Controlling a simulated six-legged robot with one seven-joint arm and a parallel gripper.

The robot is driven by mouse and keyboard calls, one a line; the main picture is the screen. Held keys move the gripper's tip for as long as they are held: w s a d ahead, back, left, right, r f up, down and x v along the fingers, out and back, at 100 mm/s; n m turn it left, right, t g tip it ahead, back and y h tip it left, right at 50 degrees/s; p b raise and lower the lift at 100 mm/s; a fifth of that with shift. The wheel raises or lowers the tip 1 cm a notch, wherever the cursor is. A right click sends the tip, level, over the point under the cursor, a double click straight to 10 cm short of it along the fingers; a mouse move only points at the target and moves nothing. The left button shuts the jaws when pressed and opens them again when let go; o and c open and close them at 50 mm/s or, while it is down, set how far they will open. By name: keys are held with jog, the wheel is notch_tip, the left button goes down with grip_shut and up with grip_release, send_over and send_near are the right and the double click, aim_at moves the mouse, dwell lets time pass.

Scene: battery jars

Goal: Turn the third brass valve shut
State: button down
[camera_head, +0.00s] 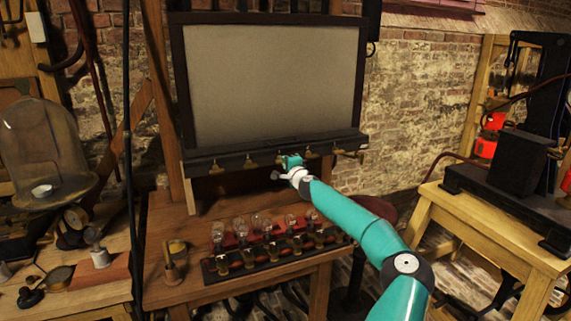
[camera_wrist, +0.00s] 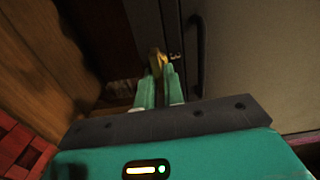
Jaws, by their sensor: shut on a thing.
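A dark bar runs below a grey panel (camera_head: 275,85) in a dark frame, with several brass valves along its lower edge. Two valves, one (camera_head: 216,167) and another (camera_head: 250,161), show left of my gripper. Two more, one (camera_head: 308,153) and another (camera_head: 346,154), show to its right. My teal gripper (camera_head: 282,170) is at the third valve from the left, which it hides in the head view. In the wrist view my gripper (camera_wrist: 159,82) has its fingers shut on a brass valve (camera_wrist: 156,60). The valve's exact turn angle is hard to tell.
Below the bar, a wooden table (camera_head: 165,215) carries a row of glass jars (camera_head: 262,222) and a black rack (camera_head: 280,250). A glass bell jar (camera_head: 45,150) stands at left. A wooden stand (camera_head: 490,225) with black apparatus is at right.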

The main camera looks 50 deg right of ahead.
jog(key=shift+d+m, duration=0.1)
jog(key=shift+m, duration=0.3)
jog(key=c, duration=1.5)
grip_release()
jog(key=shift+s, duration=0.1)
jog(key=v, duration=1.3)
jog(key=shift+s+a, duration=0.25)
